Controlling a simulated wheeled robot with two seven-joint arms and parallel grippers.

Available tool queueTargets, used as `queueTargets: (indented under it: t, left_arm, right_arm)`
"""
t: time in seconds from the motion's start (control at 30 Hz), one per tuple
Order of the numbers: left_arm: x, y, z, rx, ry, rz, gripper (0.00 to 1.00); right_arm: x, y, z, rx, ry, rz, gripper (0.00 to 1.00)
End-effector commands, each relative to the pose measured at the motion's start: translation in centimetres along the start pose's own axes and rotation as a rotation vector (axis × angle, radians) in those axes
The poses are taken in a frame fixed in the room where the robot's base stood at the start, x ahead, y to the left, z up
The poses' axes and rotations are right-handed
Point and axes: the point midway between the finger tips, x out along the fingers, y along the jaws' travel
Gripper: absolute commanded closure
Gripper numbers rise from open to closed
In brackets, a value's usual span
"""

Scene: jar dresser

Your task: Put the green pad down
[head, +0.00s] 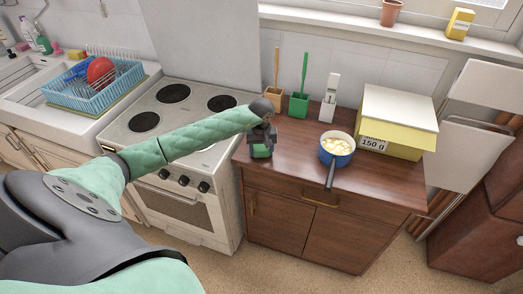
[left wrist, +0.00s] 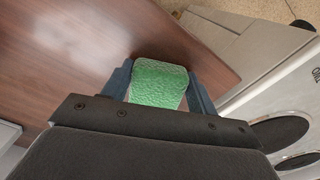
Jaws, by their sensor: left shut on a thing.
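The green pad (head: 261,151) is at the left end of the brown wooden counter top, near its front edge and the stove. My left gripper (head: 262,143) points down and is shut on the pad. In the left wrist view the pad (left wrist: 158,84) sits between the two blue-grey fingers, with the counter surface behind it. I cannot tell whether the pad touches the counter. My right gripper is not in view.
A blue pot (head: 336,158) with pale contents stands right of the gripper. The stove (head: 180,112) adjoins on the left. Counter between pad and pot is clear.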

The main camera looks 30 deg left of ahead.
Motion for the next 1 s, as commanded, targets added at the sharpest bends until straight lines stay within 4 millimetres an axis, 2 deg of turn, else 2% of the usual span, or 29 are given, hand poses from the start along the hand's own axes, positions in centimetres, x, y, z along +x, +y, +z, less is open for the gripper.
queueTargets:
  t: [0.13,0.17,0.27,0.77,0.87,0.97,1.0]
  left_arm:
    - [0.2,0.0,0.0,0.000,0.000,0.000,0.63]
    - [0.1,0.0,0.0,0.000,0.000,0.000,0.38]
    - [0.1,0.0,0.0,0.000,0.000,0.000,0.20]
    - [-0.2,0.0,0.0,0.000,-0.001,0.000,0.20]
    - [-0.5,0.0,-0.1,0.000,0.001,0.000,0.20]
    - [-1.1,0.0,-0.1,0.000,0.001,0.001,0.20]
    - [-1.4,0.1,-0.1,0.000,0.002,0.002,0.20]
  right_arm:
    - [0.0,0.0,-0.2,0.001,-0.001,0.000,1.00]
    - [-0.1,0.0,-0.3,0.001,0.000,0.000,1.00]
    - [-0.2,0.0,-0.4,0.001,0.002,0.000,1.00]
    - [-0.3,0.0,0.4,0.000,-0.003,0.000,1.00]
    - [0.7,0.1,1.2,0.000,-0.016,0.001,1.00]
    - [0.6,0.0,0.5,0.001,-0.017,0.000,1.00]
    - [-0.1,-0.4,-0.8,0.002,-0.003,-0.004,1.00]
